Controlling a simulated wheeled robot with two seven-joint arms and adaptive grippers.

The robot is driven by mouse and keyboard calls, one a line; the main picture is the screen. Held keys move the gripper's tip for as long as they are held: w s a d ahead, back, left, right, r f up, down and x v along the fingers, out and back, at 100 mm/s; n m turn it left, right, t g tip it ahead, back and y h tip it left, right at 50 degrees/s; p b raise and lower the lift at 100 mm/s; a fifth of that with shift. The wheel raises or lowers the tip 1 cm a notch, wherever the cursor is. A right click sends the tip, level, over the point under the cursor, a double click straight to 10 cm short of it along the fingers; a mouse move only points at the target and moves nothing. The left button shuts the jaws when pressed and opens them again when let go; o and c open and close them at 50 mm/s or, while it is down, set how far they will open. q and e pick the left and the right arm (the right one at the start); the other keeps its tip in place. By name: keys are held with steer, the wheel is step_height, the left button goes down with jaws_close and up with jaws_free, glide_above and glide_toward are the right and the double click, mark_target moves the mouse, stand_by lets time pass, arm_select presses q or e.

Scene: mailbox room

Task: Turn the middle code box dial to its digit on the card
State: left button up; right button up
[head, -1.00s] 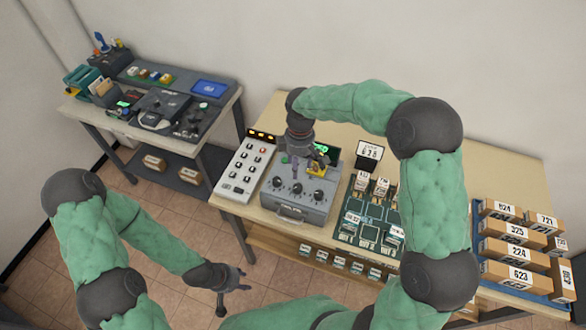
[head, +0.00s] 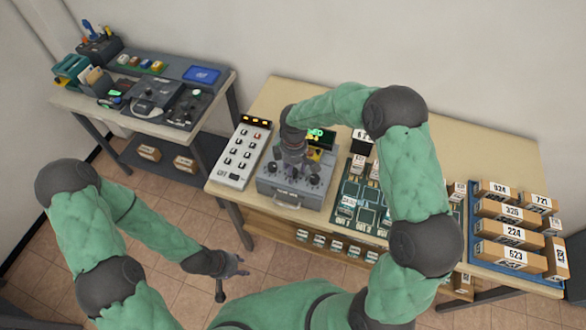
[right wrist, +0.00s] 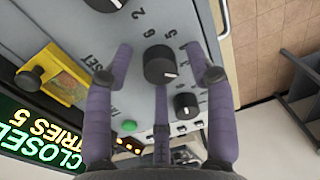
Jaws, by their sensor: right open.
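The grey code box (head: 290,193) stands on the wooden table, its dials partly hidden by my right gripper (head: 293,170) above it. In the right wrist view the middle dial (right wrist: 160,66) is a black knob with a white pointer mark. My open right gripper (right wrist: 162,85) has its purple fingers spread around this dial; contact cannot be told. Another dial (right wrist: 187,105) and a third (right wrist: 105,4) flank it. The card (head: 361,136) behind the box is mostly hidden by my right arm. My left gripper (head: 232,270) hangs empty and open over the floor.
A green display (right wrist: 45,140) reads CLOSED and TRIES 5. A yellow plate with a black knob (right wrist: 50,75) is beside it. A white button panel (head: 240,155) stands left of the box; a green sorting board (head: 360,205) and parcels (head: 510,233) lie right.

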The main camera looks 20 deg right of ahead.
jaws_close()
steer(key=shift+m, duration=0.4)
steer(key=m+b, duration=0.1)
steer(key=m, duration=0.2)
steer(key=shift+m+b, duration=0.3)
steer(key=shift+b, duration=0.05)
steer(key=shift+m+b, duration=0.5)
steer(key=shift+m, duration=1.2)
steer(key=shift+d, duration=0.1)
